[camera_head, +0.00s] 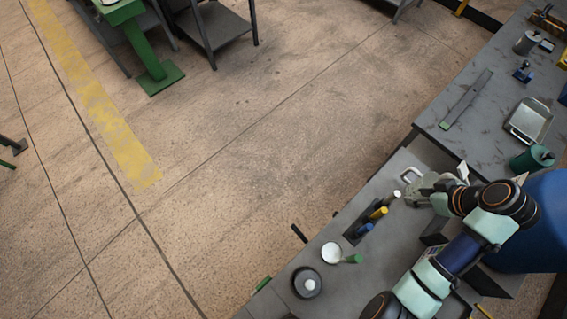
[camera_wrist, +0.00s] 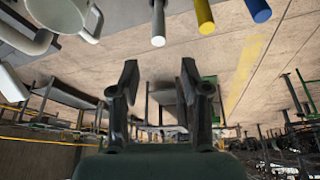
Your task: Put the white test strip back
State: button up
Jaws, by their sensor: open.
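The white test strip (camera_head: 397,194) shows as a slim rod with a pale end, in line with a yellow strip (camera_head: 379,213) and a blue strip (camera_head: 364,229) at the dark rack (camera_head: 352,236). I cannot tell how it is seated. In the wrist view the white strip (camera_wrist: 158,22) hangs into the top of the picture, beside the yellow strip (camera_wrist: 204,16) and blue strip (camera_wrist: 258,10). My gripper (camera_head: 415,189) is just right of the white strip. In the wrist view my gripper (camera_wrist: 159,80) is open and empty, its fingers apart from the strip.
A pale handled cup (camera_head: 410,175) stands close to my gripper, at the bench edge; a handled cup (camera_wrist: 65,14) also shows in the wrist view. A white disc (camera_head: 330,253), a green piece (camera_head: 353,259) and a dark round holder (camera_head: 306,283) lie nearer. Open floor lies left.

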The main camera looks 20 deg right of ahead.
jog(key=w+a+r+t+h, duration=0.1)
jog(key=w+a+r, duration=0.1)
jog(key=w+a, duration=0.9)
jog(key=w+a+r+m+t+h, duration=0.1)
jog(key=w+a+r+t, duration=0.15)
jog(key=a, duration=0.65)
jog(key=w+a+r+t, duration=0.1)
jog(key=a+r, duration=0.3)
jog(key=a, duration=0.5)
jog(key=s+a+r+m+t+y, duration=0.1)
jog(key=s+a+r+t, duration=0.1)
jog(key=a+r, duration=0.3)
jog(key=s+a+r+t, duration=0.1)
jog(key=a+r+t, duration=0.1)
jog(key=a, duration=0.6)
notch_tip(320, 180, up, 14)
jog(key=p, duration=1.4)
jog(key=shift+d, duration=0.4)
jog(key=shift+w+r, duration=0.1)
